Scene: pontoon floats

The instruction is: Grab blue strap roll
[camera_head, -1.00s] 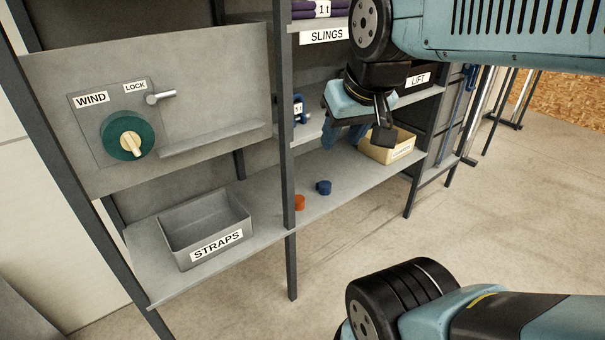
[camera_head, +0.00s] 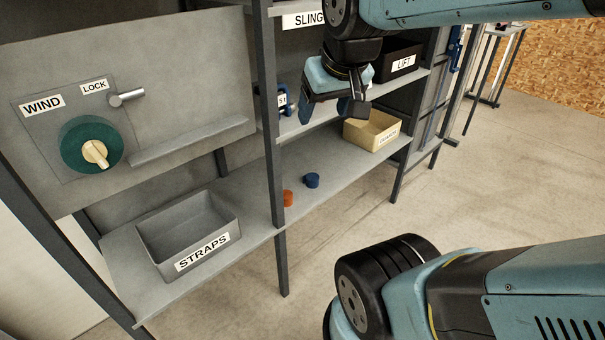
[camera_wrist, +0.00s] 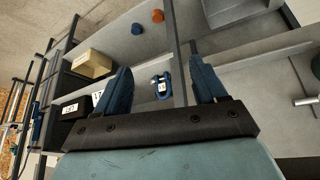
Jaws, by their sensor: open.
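The blue strap roll (camera_head: 312,180) sits on the lower shelf (camera_head: 340,166), just right of an orange roll (camera_head: 288,198). In the wrist view the blue roll (camera_wrist: 137,29) lies beyond my fingers, beside the orange roll (camera_wrist: 157,16). My gripper (camera_head: 350,108) is above and to the right of the blue roll in the head view, well apart from it. In the wrist view its two blue fingers (camera_wrist: 165,82) are spread wide with nothing held between them.
A grey STRAPS bin (camera_head: 190,238) stands at the shelf's left. A cream bin (camera_head: 371,130) stands at its right. A shelf post (camera_head: 270,130) rises beside the orange roll. A blue shackle (camera_wrist: 161,86) and a black LIFT bin (camera_head: 400,62) are on the shelf above.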

